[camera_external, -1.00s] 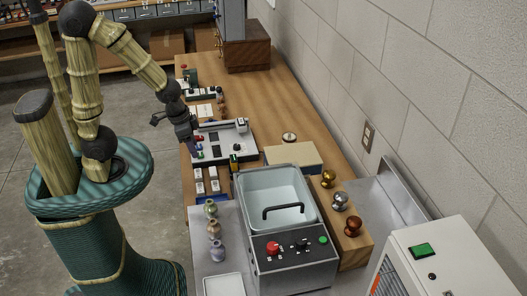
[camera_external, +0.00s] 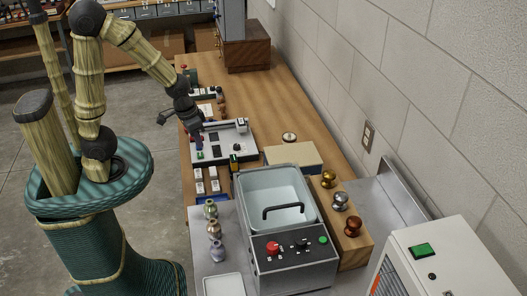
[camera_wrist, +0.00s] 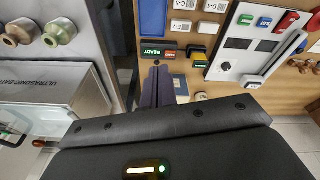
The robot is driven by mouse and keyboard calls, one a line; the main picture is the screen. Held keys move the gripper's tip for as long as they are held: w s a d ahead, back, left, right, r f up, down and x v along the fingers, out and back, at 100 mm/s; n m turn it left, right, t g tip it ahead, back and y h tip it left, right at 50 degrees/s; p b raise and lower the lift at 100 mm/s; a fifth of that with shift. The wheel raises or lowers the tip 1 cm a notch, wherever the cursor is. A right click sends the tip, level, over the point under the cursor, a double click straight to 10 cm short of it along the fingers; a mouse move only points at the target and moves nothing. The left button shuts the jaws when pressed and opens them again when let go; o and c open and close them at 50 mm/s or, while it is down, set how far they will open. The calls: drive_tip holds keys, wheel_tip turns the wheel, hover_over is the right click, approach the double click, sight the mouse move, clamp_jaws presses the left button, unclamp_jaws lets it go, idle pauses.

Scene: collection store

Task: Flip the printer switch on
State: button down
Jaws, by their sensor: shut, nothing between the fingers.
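In the wrist view, the panel (camera_wrist: 226,70) shows a green switch (camera_wrist: 245,19), a blue switch (camera_wrist: 263,21) and a red switch (camera_wrist: 287,22). No label naming a printer is legible, and I cannot tell which switch is the printer's or its on/off position. My gripper (camera_external: 197,133) is shut and empty, above the panel's left side. In the wrist view, its dark purple fingers (camera_wrist: 158,73) point at the bench, apart from the switches.
A small black box with a lit READY display (camera_wrist: 158,51) sits near a yellow-topped block (camera_wrist: 196,52). A grey basin unit (camera_external: 290,262) with a red knob stands nearer the camera, beside several small vases (camera_external: 214,230). Bare bench (camera_external: 262,105) lies behind the panel.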

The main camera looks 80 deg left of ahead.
drive_tip(key=a+f+n+g, duration=0.2)
drive_tip(key=a+f+n, duration=0.1)
drive_tip(key=a+n, duration=1.3)
drive_tip(key=w+a+f+n+g, duration=0.1)
drive_tip(key=a+f+n, duration=0.3)
drive_tip(key=a+n, duration=1.2)
drive_tip(key=a+g, duration=0.1)
drive_tip(key=a, duration=0.2)
drive_tip(key=shift+a+n, duration=0.35)
drive_tip(key=shift+n, duration=0.05)
drive_tip(key=shift+f, duration=0.15)
drive_tip(key=f+p, duration=0.1)
drive_tip(key=f, duration=0.3)
drive_tip(key=s+f, duration=0.1)
drive_tip(key=f, duration=0.4)
drive_tip(key=s+f+p, duration=0.1)
drive_tip(key=f, duration=0.3)
drive_tip(key=shift+s+f+p, duration=0.25)
drive_tip(key=shift+p, duration=0.1)
drive_tip(key=shift+f, duration=0.1)
